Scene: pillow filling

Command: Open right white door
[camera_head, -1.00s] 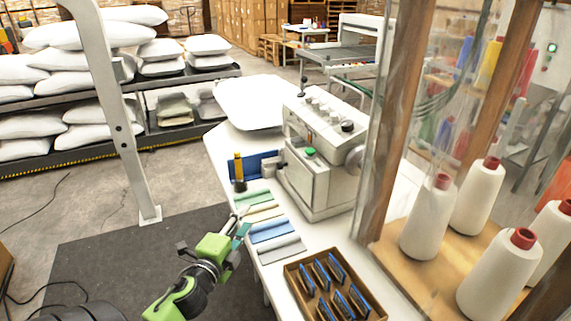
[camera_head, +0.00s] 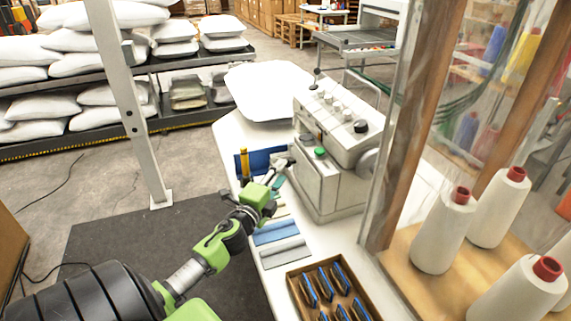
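The white machine (camera_head: 345,140) stands on the white table, with knobs on top and a green button on its front part. A pale front panel (camera_head: 316,188) faces my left arm and looks closed; I cannot tell for certain that it is the right white door. My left gripper (camera_head: 279,178) is at the machine's front left side, close to the panel's left edge. Its fingers are small and overlap the machine, so contact and finger opening cannot be made out. My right gripper is out of view.
Folded cloths (camera_head: 277,244) and a box of blue-edged items (camera_head: 327,290) lie on the table (camera_head: 232,140) in front of the machine. A grey post (camera_head: 128,115) stands at left.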

